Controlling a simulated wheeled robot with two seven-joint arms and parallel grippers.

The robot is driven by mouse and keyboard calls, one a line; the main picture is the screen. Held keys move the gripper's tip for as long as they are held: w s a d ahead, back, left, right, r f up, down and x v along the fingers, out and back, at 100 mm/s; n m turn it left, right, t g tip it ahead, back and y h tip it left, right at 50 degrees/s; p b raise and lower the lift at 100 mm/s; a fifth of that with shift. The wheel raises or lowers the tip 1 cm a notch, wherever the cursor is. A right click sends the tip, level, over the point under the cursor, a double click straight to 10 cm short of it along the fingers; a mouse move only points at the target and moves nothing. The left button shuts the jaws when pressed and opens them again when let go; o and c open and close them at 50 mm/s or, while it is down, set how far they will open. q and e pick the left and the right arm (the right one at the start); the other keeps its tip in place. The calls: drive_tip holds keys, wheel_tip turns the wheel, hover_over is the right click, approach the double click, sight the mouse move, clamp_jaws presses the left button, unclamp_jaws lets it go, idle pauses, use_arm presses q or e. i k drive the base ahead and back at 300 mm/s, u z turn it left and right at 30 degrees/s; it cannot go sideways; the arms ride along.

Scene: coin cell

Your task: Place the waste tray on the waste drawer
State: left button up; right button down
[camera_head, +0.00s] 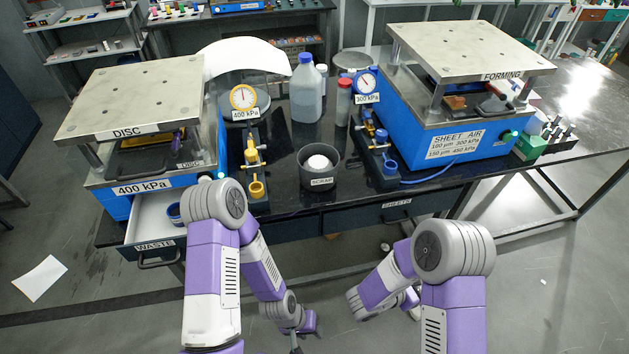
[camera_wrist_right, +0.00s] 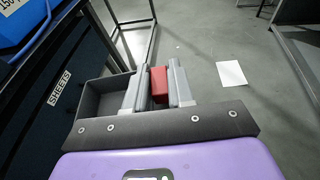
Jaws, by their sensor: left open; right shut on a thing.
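The waste drawer (camera_head: 150,222) is pulled open at the left of the bench, below the disc press; my left arm covers its right part. A blue round item (camera_head: 174,212) sits inside it. A dark grey open tray, seemingly the waste tray (camera_wrist_right: 100,102), shows beside my right gripper (camera_wrist_right: 159,82) in the right wrist view. The fingers are shut with a red piece between them, seemingly the tray's grip; the join is hidden. The tray hangs beside the bench, above the floor. My left gripper (camera_head: 296,341) is open at the bottom of the head view, apart from the drawer.
The sheets drawer (camera_wrist_right: 57,88) is shut, left of the tray. The disc press (camera_head: 140,110), forming press (camera_head: 470,70), bottle (camera_head: 306,92) and scrap cup (camera_head: 319,172) stand on the bench. Metal table legs (camera_wrist_right: 133,30) rise ahead. The floor in front is mostly clear.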

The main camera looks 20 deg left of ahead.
sight(151, 229)
drive_tip(key=z, duration=1.9)
drive_tip(key=k, duration=2.5)
drive_tip(key=u, duration=1)
